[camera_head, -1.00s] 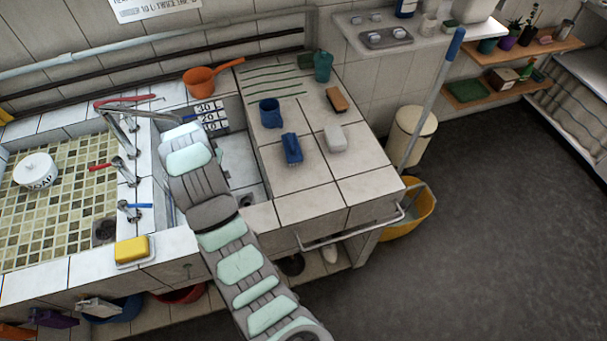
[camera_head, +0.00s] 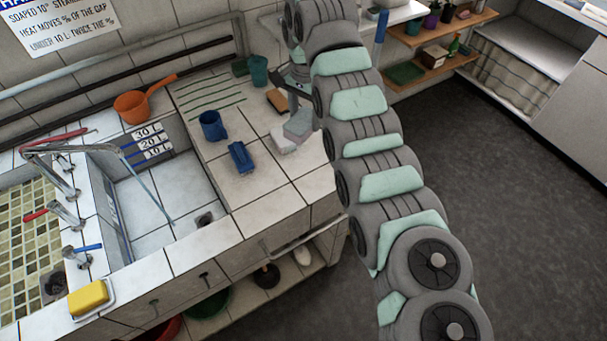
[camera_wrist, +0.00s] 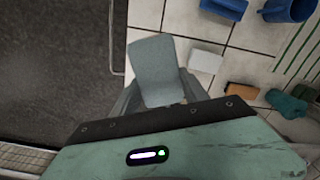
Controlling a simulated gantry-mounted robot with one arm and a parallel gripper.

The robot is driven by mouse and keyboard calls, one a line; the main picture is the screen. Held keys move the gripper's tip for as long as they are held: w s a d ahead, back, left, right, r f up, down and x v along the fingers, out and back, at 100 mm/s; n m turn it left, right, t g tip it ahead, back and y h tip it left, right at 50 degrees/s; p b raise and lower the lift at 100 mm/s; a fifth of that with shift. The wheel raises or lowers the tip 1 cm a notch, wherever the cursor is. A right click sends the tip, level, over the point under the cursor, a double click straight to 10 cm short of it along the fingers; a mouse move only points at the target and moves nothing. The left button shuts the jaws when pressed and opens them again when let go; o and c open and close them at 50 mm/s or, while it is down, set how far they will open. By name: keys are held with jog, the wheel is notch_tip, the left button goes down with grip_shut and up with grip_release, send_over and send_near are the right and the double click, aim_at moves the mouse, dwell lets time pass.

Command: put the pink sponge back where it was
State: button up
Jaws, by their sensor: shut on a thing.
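My gripper (camera_wrist: 157,105) is shut on a grey block (camera_wrist: 153,65) in the wrist view, with a finger on each side of it. In the head view the grey block (camera_head: 300,123) is above the right part of the tiled counter, close over a white block (camera_head: 283,142). The held block looks grey, and no clearly pink sponge shows on the counter. In the wrist view the white block (camera_wrist: 206,60) lies just right of the held one. My arm hides part of the counter's right edge.
A yellow sponge (camera_head: 89,297) sits at the front left.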

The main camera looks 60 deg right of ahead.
notch_tip(320, 180, down, 20)
jog(key=shift+s+r+p, duration=0.1)
jog(key=shift+s+p, duration=0.05)
jog(key=shift+p, duration=0.45)
dwell(0.4)
jog(key=o, duration=1.2)
notch_tip(320, 180, up, 12)
jog(key=shift+f+b, duration=0.1)
jog(key=shift+b, duration=0.5)
